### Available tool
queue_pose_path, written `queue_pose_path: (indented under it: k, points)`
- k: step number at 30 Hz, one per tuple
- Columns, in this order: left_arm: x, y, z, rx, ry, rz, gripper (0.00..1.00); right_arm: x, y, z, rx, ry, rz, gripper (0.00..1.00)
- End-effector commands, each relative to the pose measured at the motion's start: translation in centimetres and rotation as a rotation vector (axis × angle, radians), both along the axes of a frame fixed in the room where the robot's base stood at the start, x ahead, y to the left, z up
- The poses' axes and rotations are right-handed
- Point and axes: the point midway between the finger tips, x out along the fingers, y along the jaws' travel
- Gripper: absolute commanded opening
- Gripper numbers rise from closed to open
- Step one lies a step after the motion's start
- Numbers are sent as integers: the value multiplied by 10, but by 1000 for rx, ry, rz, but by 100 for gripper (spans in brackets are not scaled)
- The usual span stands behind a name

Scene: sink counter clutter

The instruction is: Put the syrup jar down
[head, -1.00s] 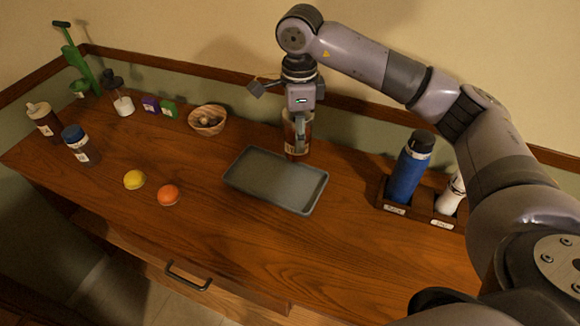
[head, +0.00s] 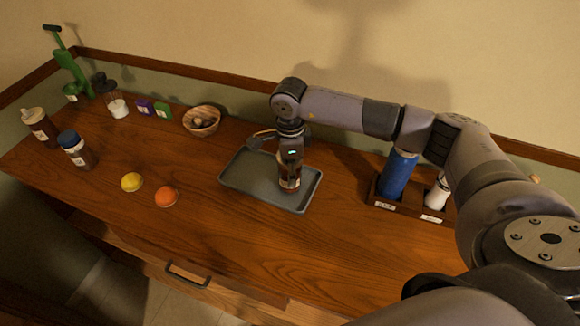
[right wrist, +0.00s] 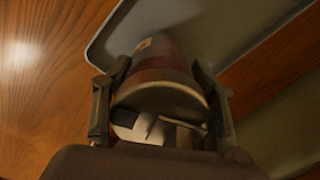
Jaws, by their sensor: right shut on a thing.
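The syrup jar (head: 289,184), amber-brown with a pale label, is upright over the right part of the grey tray (head: 232,180). My right gripper (head: 291,163) is shut on it from above and hides its upper part. In the right wrist view the jar (right wrist: 163,70) sits between the two fingers of the gripper (right wrist: 155,88), with the tray (right wrist: 112,42) beyond it. I cannot tell whether its base touches the tray. My left gripper is not in view.
A wooden bowl (head: 201,121) stands behind the tray. A lemon (head: 131,182) and an orange (head: 165,197) lie to the left. A wooden rack (head: 408,205) holds a blue bottle (head: 396,175) and a white bottle (head: 437,194) at the right. The front counter is clear.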

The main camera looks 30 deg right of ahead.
Motion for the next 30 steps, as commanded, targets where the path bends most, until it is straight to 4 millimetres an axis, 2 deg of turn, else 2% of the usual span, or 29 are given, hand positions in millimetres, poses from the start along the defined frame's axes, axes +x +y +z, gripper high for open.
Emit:
queue_pose_path:
  k: [5, 6, 12, 15, 24, 27, 30]
  points:
    - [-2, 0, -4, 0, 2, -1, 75, 0, 0, -3, 1, -1, 0, 10]
    - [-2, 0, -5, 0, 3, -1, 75, 0, 0, -4, 0, 0, 0, 53]
    - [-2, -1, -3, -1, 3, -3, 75, 0, 0, -3, 0, 1, 0, 66]
    - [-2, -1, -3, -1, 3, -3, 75, 0, 0, -3, 0, 1, 0, 72]
    - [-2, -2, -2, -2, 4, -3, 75, 0, 0, -1, 0, 1, -1, 72]
    - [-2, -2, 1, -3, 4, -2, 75, 0, 0, 3, 1, 0, 0, 72]
    - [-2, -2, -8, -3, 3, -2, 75, 1, 0, 15, 1, -4, 0, 72]
